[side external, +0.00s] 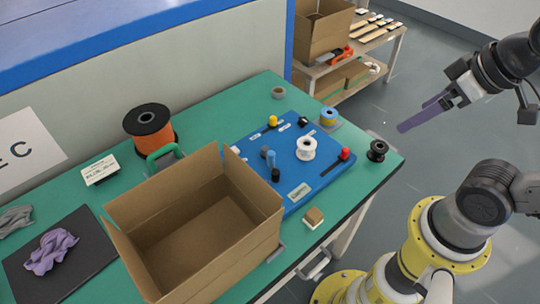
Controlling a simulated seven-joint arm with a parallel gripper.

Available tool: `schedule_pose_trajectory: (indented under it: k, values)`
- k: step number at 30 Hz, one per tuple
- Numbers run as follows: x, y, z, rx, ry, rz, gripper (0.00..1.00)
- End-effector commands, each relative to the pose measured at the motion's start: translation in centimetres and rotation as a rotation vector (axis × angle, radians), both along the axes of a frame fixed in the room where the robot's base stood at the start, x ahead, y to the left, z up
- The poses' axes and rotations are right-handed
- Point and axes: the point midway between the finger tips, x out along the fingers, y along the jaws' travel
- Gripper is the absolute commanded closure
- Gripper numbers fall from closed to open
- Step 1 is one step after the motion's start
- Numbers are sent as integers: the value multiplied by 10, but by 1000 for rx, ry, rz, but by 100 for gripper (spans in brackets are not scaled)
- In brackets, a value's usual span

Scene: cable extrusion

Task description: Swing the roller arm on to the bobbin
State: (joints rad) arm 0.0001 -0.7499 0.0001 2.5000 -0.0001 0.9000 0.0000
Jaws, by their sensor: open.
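A blue board (255,143) lies on the green table. A white bobbin (306,149) stands upright near its middle right. Left of the bobbin are a small grey-blue upright part (269,156) and a short dark post (275,175); these may be the roller arm, but they are too small to tell. They look apart from the bobbin. A red-tipped black handle (344,155) is at the board's right edge. My gripper (414,116), with purple fingers, is open and empty, in the air to the right of the board and clear of it.
An open cardboard box (193,262) stands in front of the board's left side. A black spool (377,151) is at the table's right corner, a blue-yellow spool (328,117) behind the board. An orange spool (150,126) stands at the back left. A small brown-topped block (314,218) is in front.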

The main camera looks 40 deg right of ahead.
Motion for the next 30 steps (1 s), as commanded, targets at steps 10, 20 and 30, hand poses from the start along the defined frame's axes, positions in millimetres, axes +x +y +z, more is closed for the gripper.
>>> schedule_pose_trajectory:
  k: [10, 20, 30]
  values:
    - [0, 0, 0, 1, 0, -2, 11]
    - [45, 5, 45, 62, -5, -93, 43]
    - [155, 38, 48, 90, 154, -104, 43]
